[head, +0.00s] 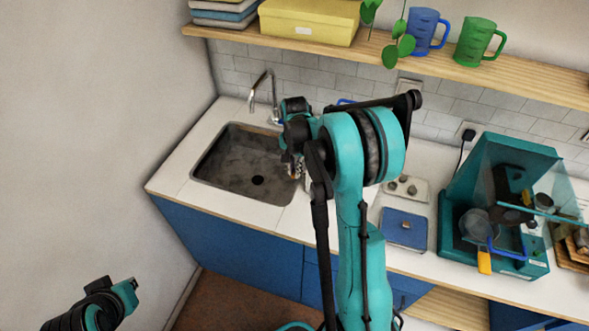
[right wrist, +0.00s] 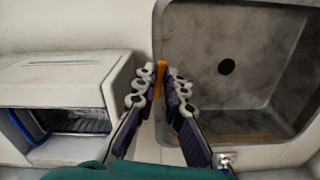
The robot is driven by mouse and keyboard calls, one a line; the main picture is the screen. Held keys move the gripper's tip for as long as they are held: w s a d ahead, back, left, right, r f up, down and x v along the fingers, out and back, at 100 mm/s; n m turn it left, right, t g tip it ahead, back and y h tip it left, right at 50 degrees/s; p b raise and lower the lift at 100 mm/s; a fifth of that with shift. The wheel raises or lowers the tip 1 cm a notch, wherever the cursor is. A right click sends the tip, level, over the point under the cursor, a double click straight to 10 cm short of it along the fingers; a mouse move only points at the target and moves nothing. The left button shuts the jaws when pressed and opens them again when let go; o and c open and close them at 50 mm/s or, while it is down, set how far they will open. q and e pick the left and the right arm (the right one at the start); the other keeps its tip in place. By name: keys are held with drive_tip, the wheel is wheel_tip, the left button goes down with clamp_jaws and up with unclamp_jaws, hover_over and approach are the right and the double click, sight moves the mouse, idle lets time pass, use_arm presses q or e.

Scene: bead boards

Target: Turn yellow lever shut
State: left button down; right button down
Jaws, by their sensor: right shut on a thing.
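In the right wrist view, the yellow lever (right wrist: 161,68) shows as a short orange-yellow strip between my fingertips, beside the sink's edge. My right gripper (right wrist: 160,84) is shut on it. The fingers hide much of the lever, so its angle and mount cannot be made out. In the head view, my right gripper (head: 294,168) points down at the right edge of the sink, and my arm hides much of that area. My left arm's end (head: 120,291) is at the lower left, away from the counter; its fingers cannot be made out.
The grey sink (head: 222,190) lies left of my right gripper, with a chrome tap (head: 265,84) behind. A white box-like appliance (right wrist: 85,80) stands close left in the wrist view. A teal machine (head: 500,172) and blue scale-like plate (head: 404,228) are to the right.

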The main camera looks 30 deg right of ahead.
drive_tip(key=shift+s+d+n, duration=0.15)
drive_tip(key=shift+n, duration=0.55)
drive_tip(key=shift+s+d+n, duration=0.1)
drive_tip(key=shift+s+n, duration=0.05)
drive_tip(key=shift+n, duration=0.55)
drive_tip(key=c, duration=1.6)
unclamp_jaws()
